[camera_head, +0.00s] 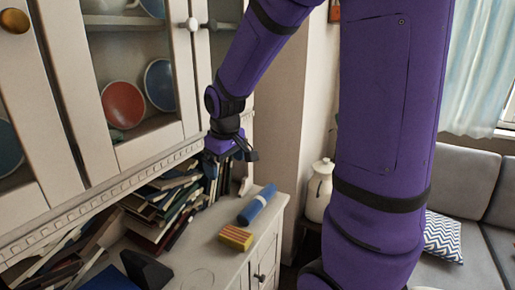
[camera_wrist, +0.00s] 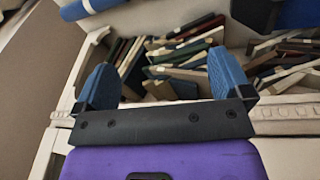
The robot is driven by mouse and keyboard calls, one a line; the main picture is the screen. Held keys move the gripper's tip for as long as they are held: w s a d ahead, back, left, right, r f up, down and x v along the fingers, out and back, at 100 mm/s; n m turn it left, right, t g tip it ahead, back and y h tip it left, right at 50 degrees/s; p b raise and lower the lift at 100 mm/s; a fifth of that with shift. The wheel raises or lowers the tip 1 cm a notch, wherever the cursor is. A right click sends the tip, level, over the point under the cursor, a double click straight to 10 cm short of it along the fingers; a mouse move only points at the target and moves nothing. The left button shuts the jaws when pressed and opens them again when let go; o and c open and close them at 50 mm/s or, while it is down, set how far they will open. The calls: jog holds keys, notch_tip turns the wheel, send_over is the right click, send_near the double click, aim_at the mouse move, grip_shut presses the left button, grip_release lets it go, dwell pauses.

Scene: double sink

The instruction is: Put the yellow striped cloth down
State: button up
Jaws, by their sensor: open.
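The yellow striped cloth (camera_head: 235,237), a small folded block with orange-red stripes, lies on the cabinet top (camera_head: 212,262) in the head view. My gripper (camera_head: 245,152) is above and behind it, near the books and the hutch, apart from the cloth. In the wrist view my gripper (camera_wrist: 168,88) has its two blue fingers wide apart with nothing held between them. The cloth does not show in the wrist view.
A blue rolled item (camera_head: 257,204) lies just behind the cloth. Many leaning books (camera_head: 165,205) fill the shelf under the glass-door hutch (camera_head: 150,150). A dark object (camera_head: 146,268) stands at the front left. A white jug (camera_head: 318,190) stands right of the cabinet.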

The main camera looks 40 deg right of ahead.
jog(key=s+a+r+m+t, duration=0.1)
jog(key=s+a+r, duration=0.2)
jog(key=s+r, duration=0.3)
jog(key=s+a+r+m+t, duration=0.1)
jog(key=s+r, duration=0.5)
jog(key=s, duration=0.7)
jog(key=a+t, duration=0.1)
jog(key=a, duration=0.1)
jog(key=shift+s+a+r+y, duration=0.3)
jog(key=shift+s+r+y, duration=0.1)
jog(key=shift+o, duration=0.3)
